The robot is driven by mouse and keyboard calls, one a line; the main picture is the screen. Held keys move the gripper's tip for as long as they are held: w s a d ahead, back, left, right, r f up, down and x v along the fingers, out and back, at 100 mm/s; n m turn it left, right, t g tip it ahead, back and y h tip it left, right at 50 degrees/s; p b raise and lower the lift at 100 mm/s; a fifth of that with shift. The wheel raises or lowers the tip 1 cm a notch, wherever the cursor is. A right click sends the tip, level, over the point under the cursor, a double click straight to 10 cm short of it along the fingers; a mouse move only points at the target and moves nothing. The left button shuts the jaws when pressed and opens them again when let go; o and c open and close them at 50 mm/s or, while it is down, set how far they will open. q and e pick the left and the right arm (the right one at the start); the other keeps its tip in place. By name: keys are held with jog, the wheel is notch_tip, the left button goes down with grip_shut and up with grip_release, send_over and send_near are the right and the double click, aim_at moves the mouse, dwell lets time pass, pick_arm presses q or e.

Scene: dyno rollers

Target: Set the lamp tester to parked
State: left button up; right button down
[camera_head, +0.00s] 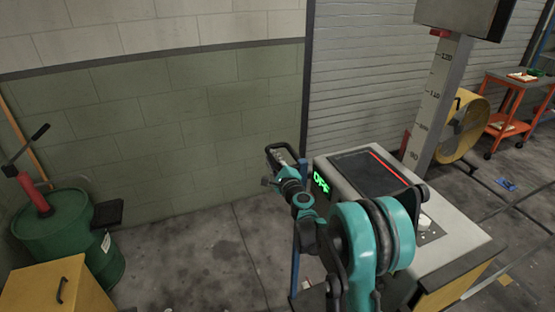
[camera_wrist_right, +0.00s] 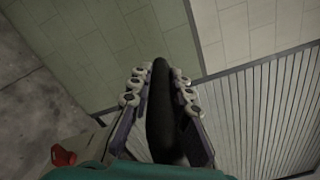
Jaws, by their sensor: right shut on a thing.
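The lamp tester shows in the head view as a pale cabinet (camera_head: 337,168) with a dark top panel, a red line and green lit characters that seem to read OFF. Behind it stands a grey post (camera_head: 434,105) with a number scale and a grey box (camera_head: 462,14) at its top. My teal right arm reaches across the cabinet's left front. My right gripper (camera_head: 284,163) is at the cabinet's left side, shut on a dark handle (camera_head: 271,147). In the right wrist view the handle (camera_wrist_right: 160,115) lies between both fingers (camera_wrist_right: 160,88). My left gripper is out of view.
A green drum (camera_head: 62,235) and a yellow cabinet (camera_head: 62,288) stand at the left. A yellow round fan (camera_head: 462,130) and an orange cart (camera_head: 508,110) stand at the back right. The floor between the drum and the tester is clear.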

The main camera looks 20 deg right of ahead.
jog(key=shift+a, duration=0.3)
jog(key=c, duration=1.4)
grip_release()
jog(key=shift+a, duration=0.15)
jog(key=shift+s, duration=0.35)
jog(key=s, duration=0.7)
jog(key=s+d, duration=0.1)
jog(key=s, duration=0.3)
jog(key=shift+s, duration=0.15)
